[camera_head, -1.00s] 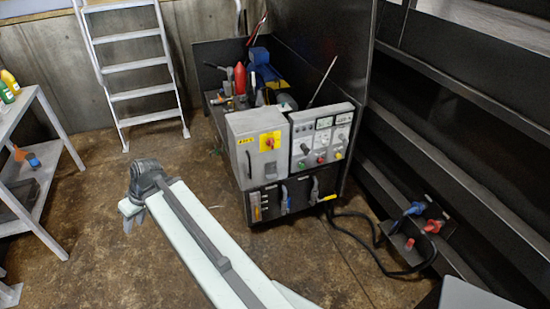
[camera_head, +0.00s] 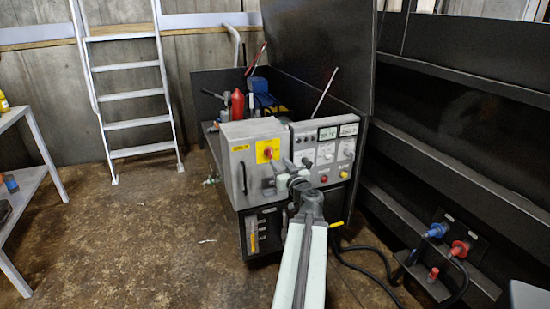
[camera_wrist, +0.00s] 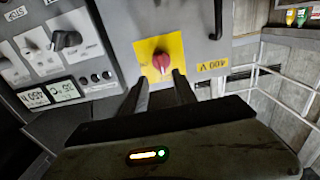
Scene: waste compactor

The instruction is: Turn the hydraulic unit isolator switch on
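The isolator switch is a red rotary knob on a yellow plate (camera_head: 268,150), on the front of a grey cabinet (camera_head: 238,165). In the wrist view the red knob (camera_wrist: 161,60) sits just beyond my fingertips, roughly between them. My gripper (camera_wrist: 161,80) is open and empty, its two dark fingers apart and pointing at the knob. Whether a fingertip touches the knob cannot be told. In the head view my gripper (camera_head: 271,172) is in front of the cabinet, just below and right of the yellow plate.
A control panel (camera_head: 325,150) with meters, knobs and buttons adjoins the cabinet on the right. A dark cabinet handle (camera_head: 243,178) stands left of the switch. Cables and blue and red plugs (camera_head: 437,230) are at the right.

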